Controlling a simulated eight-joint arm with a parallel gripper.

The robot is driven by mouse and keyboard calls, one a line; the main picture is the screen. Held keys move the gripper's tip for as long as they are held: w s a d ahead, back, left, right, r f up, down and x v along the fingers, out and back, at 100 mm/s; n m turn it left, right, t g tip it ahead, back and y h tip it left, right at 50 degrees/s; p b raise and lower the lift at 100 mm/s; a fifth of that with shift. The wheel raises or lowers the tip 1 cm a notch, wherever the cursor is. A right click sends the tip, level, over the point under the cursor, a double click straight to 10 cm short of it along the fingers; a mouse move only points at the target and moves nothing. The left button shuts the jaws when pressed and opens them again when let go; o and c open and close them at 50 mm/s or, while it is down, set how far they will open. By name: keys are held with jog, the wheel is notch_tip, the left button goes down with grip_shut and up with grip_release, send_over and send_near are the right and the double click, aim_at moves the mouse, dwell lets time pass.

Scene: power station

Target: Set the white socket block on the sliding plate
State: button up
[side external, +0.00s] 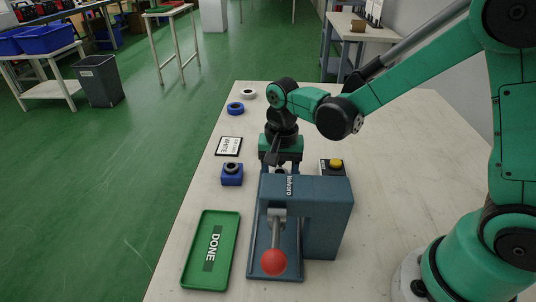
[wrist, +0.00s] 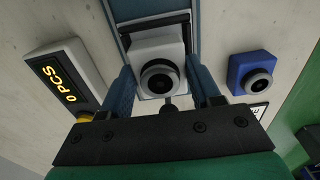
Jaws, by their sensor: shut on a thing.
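The white socket block (wrist: 155,50), with a dark round socket on its face, is between the fingers of my gripper (wrist: 162,92) in the wrist view. The fingers are shut on its sides. The block lines up with the blue-grey sliding plate (wrist: 124,13) at the top of that view; I cannot tell whether it rests on the plate or is just above it.
A red-knobbed lever (side external: 274,262) is at the press front. A counter box (wrist: 66,78) reads 0 PCS.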

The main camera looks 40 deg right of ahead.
jog(key=shift+f, duration=0.65)
jog(key=o, duration=1.4)
jog(key=shift+r, duration=0.1)
notch_tip(320, 180, up, 5)
jog(key=shift+r, duration=0.2)
jog(key=s+d+r+n+t, duration=0.1)
jog(key=s+r+n+t, duration=0.1)
jog(key=n, duration=0.1)
jog(key=s+d+r+n+t, duration=0.1)
jog(key=s+n+t, duration=0.1)
jog(key=n, duration=0.1)
jog(key=s+d+r+n+t, duration=0.1)
jog(key=s+r+n+t, duration=0.1)
jog(key=n+t, duration=0.1)
jog(key=shift+s+d+r, duration=0.1)
jog(key=shift+s+r, duration=0.1)
jog(key=shift+r, duration=0.1)
